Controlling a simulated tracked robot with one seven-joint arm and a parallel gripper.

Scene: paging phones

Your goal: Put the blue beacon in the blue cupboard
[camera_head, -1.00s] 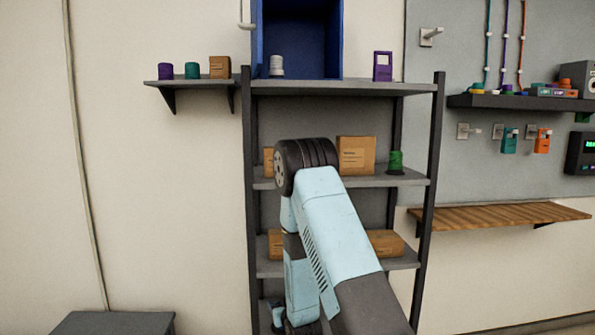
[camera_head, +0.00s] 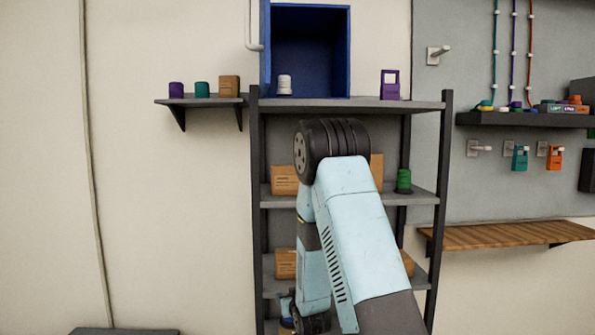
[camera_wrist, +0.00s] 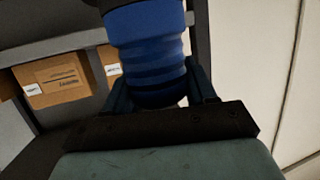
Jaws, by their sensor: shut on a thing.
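The blue beacon (camera_wrist: 150,55) is a ribbed blue cylinder between the fingers of my gripper (camera_wrist: 163,85) in the wrist view. The gripper is shut on it. In the head view the gripper is low in front of the shelf rack, mostly hidden by my arm, and I cannot make out the beacon clearly there. The blue cupboard (camera_head: 356,50) stands on the rack's top shelf, well above my gripper. Its front is open and its inside is dark blue. A white-grey ribbed cylinder (camera_head: 285,84) stands at its front left.
The dark rack (camera_head: 430,106) holds cardboard boxes (camera_head: 285,180), a green beacon (camera_head: 403,181) and a purple device (camera_head: 390,84). A small left shelf (camera_head: 190,102) holds purple and teal beacons and a box. A wooden shelf (camera_head: 510,235) is at right.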

